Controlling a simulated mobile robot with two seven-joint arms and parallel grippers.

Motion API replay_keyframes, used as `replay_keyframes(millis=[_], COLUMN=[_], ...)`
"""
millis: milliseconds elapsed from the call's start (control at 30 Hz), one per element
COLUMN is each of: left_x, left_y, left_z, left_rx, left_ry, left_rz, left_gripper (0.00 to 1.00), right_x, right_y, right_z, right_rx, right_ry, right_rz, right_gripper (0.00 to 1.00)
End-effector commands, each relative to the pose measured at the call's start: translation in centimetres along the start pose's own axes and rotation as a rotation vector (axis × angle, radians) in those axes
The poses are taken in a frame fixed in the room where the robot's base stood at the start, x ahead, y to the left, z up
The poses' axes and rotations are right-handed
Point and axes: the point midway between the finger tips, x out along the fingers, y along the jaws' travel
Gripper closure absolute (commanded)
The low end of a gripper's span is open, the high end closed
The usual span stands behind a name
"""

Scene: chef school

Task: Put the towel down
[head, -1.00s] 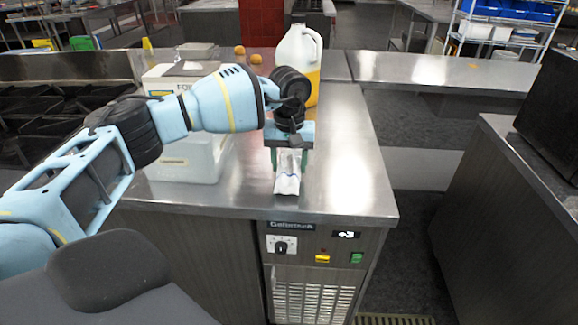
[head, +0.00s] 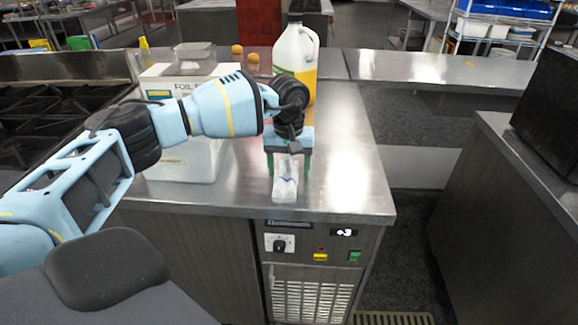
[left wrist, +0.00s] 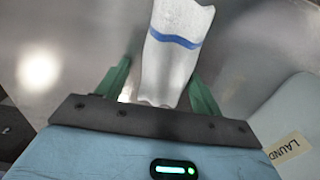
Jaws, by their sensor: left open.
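The towel (head: 286,178) is a white folded cloth with a blue stripe, near the front edge of the steel counter. It also shows in the left wrist view (left wrist: 172,65), lying between the two green fingers with a gap on each side. My left gripper (head: 289,172) points down over the towel and is open; its fingers (left wrist: 160,88) stand to either side of the cloth. The towel seems to rest on the counter (head: 335,185). My right gripper is in neither view.
A white box labelled foil (head: 205,80) and a white container (head: 190,160) stand left of the gripper. A jug with yellow liquid (head: 296,55) stands behind it. A stove (head: 50,125) is at left. The counter right of the towel is clear.

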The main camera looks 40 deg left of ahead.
Motion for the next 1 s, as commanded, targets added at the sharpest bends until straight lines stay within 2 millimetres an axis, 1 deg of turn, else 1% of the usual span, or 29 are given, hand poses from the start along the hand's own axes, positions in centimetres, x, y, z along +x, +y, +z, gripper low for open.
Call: replay_keyframes(millis=[33, 267, 367, 467, 567, 800, 900, 1000], left_x=[0.7, 0.9, 0.6, -0.3, -1.8, -7.0, -8.9, -10.4], left_y=[-0.7, -0.8, -0.9, -0.8, -0.6, -0.3, -0.2, -0.2], left_z=[0.1, 0.1, 0.1, 0.0, 0.0, -0.1, -0.1, -0.1], left_rx=[-0.007, -0.009, -0.010, -0.010, -0.008, -0.005, -0.005, -0.005], left_ry=[-0.010, -0.012, -0.012, -0.010, -0.008, -0.004, -0.004, -0.004], left_rz=[-0.018, -0.023, -0.024, -0.021, -0.017, -0.010, -0.009, -0.009], left_gripper=[0.26, 0.26, 0.26, 0.26, 0.26, 0.26, 0.26, 0.26], right_x=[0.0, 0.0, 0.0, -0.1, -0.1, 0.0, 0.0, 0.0], right_y=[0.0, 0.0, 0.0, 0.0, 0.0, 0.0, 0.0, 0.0], right_z=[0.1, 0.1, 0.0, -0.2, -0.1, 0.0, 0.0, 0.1], right_rx=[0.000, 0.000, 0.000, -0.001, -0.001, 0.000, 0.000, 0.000], right_ry=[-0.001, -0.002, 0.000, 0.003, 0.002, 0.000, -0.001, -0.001], right_rz=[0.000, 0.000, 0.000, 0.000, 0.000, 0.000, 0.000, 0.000], right_gripper=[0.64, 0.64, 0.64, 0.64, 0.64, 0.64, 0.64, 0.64])
